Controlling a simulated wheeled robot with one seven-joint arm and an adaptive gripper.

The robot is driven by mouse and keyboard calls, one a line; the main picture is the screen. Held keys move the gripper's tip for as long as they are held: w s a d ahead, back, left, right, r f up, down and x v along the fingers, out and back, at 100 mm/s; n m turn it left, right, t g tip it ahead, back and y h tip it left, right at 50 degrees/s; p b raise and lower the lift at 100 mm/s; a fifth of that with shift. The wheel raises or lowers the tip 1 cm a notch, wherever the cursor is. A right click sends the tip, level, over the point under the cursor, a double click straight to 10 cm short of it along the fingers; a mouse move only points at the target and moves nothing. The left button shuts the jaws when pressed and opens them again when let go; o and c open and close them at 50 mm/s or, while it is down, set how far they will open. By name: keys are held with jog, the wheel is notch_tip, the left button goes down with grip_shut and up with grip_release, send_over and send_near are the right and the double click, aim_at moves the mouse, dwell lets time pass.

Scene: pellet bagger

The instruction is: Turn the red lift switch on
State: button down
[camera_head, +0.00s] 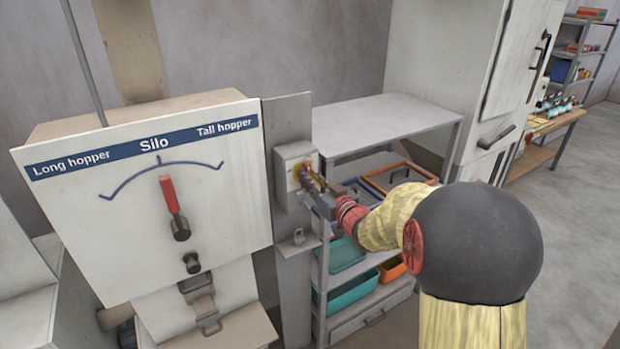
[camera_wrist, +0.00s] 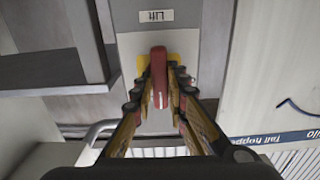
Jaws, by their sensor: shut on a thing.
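The red lift switch (camera_wrist: 158,66) stands on a yellow plate in the middle of the wrist view, lined up with the picture's vertical. A label reading "Lift" (camera_wrist: 156,16) shows upside down above it. My gripper (camera_wrist: 160,84) is closed around the red handle, one finger on each side. In the head view, the grey switch box (camera_head: 284,175) is on a post right of the Silo panel. My gripper (camera_head: 312,182) reaches it from the right and hides most of the handle.
The Silo panel (camera_head: 100,215), with its own red-handled selector (camera_head: 169,194) pointing up, stands close on the left. A grey shelf rack (camera_head: 375,122) with teal bins (camera_head: 352,292) is behind my arm.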

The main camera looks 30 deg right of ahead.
jog(key=c, duration=1.8)
grip_release()
jog(key=shift+c, duration=0.2)
jog(key=shift+o, duration=0.4)
jog(key=s, duration=1.2)
jog(key=shift+d, duration=0.2)
jog(key=shift+f, duration=0.15)
